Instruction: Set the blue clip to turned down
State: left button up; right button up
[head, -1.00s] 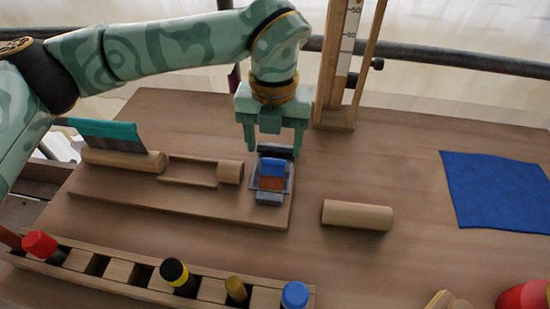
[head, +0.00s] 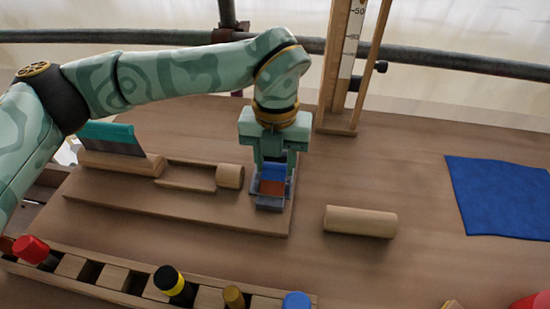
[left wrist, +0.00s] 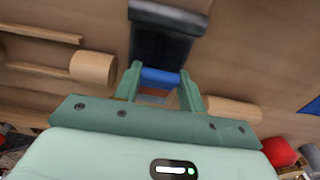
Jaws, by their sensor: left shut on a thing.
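The blue clip (head: 272,173) sits on a small grey holder (head: 268,204) at the right end of the raised wooden board (head: 180,214). An orange-brown patch shows just in front of the blue part. My left gripper (head: 273,176) points down with its fingers on either side of the clip, shut on it. In the left wrist view the blue clip (left wrist: 160,76) shows as a blue bar between the fingertips (left wrist: 160,80). The fingers partly hide the clip, and I cannot tell its exact tilt. My right gripper is not in view.
A loose wooden cylinder (head: 360,221) lies right of the board. A teal-backed scraper (head: 108,137) stands at the left. A wooden rack (head: 135,281) with coloured-capped items runs along the front. A blue cloth (head: 500,195) lies at the right; a wooden post (head: 338,90) stands behind.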

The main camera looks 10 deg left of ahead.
pick_arm(q)
jog(key=shift+w+g, duration=0.1)
jog(key=shift+g, duration=0.3)
jog(key=shift+w+f+g+p, duration=0.25)
jog(key=shift+f+g+p, duration=0.15)
jog(key=shift+f+g, duration=0.3)
jog(key=shift+r, duration=0.1)
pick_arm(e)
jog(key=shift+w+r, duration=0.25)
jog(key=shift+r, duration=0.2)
pick_arm(q)
jog(key=o, duration=1)
jog(key=shift+r, duration=0.1)
jog(key=p+v, duration=0.4)
jog(key=v, duration=1.2)
jog(key=shift+w, duration=0.2)
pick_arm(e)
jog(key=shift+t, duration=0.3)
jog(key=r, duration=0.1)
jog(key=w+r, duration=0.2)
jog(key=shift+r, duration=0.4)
